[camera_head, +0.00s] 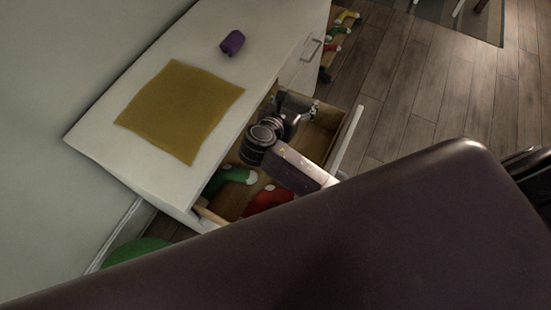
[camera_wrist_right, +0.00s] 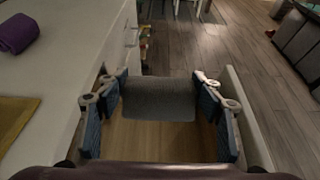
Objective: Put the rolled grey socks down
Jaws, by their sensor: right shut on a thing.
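The rolled grey socks (camera_wrist_right: 160,98) sit between the blue-padded fingers of my right gripper (camera_wrist_right: 160,110) in the right wrist view. The gripper is shut on them. In the head view, my right gripper (camera_head: 296,106) is at the far part of an open wooden drawer (camera_head: 320,135). In the wrist view, the drawer's bare wooden bottom (camera_wrist_right: 150,142) shows below the roll. I cannot tell whether the roll touches it. In the head view, the gripper and arm largely hide the socks. My left gripper is not in view.
Green (camera_head: 234,175) and red (camera_head: 268,198) sock-like items lie in the drawer's near part. The white cabinet top (camera_head: 270,50) beside it holds a mustard cloth (camera_head: 182,108) and a purple roll (camera_head: 232,42). Colourful items (camera_head: 338,33) are beyond the cabinet. Wooden floor (camera_head: 420,90) is open at right.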

